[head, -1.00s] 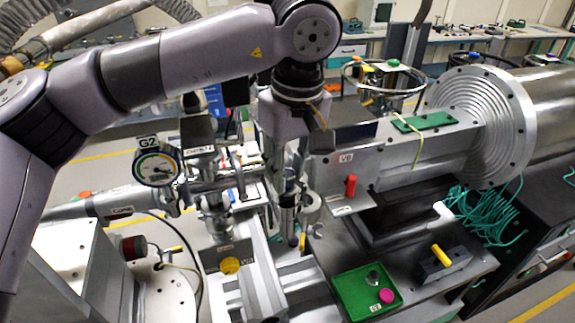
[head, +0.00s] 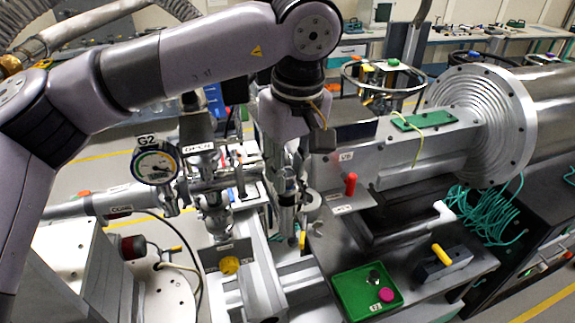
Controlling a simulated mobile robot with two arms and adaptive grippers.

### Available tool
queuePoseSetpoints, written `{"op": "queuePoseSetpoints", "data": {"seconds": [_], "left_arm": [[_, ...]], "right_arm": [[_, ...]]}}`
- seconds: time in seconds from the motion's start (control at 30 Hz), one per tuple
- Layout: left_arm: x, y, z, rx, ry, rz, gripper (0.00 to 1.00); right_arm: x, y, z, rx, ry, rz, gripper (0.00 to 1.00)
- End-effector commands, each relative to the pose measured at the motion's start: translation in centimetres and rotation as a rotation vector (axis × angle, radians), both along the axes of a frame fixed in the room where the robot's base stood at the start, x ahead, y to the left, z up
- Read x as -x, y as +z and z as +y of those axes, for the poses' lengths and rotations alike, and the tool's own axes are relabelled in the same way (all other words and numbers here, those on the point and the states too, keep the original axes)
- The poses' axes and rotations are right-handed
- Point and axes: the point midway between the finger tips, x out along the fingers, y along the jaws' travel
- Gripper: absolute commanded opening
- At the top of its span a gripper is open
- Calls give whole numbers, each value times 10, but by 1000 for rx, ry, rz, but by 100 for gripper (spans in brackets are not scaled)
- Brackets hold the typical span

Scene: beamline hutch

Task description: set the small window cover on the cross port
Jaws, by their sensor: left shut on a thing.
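My left gripper (head: 290,172) reaches down from above in the middle of the head view, among the metal fittings of the beamline. It is shut on the small window cover, which is largely hidden by the fingers and hard to make out. The metal cross fittings (head: 212,190) stand just left of the gripper, beside the round gauge G2 (head: 156,165). Which opening is the cross port, and whether the cover touches it, I cannot tell. My right gripper is not in view.
A green tray (head: 345,300) at the front holds a magenta cap (head: 386,295) and a small metal knob (head: 374,276). A red peg (head: 351,184) and a large ribbed flange (head: 478,125) stand to the right. Fittings crowd the gripper closely.

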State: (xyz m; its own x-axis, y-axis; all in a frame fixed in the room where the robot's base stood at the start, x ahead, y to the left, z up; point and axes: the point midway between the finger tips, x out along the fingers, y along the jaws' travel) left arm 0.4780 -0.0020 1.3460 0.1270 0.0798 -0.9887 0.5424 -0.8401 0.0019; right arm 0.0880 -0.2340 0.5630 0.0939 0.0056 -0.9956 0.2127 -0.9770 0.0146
Motion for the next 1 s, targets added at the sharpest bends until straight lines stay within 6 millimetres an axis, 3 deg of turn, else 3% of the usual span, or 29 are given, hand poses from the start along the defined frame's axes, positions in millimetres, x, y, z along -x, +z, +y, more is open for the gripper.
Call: {"op": "queuePoseSetpoints", "data": {"seconds": [0.73, 0.77, 1.0], "left_arm": [[0, -8, 0, 1, 1, -1, 0], [0, -8, 0, 1, 0, -1, 26], [0, -8, 0, 0, 1, 0, 42]], "right_arm": [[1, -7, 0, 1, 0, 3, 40], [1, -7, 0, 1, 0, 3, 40], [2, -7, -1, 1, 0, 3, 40]]}}
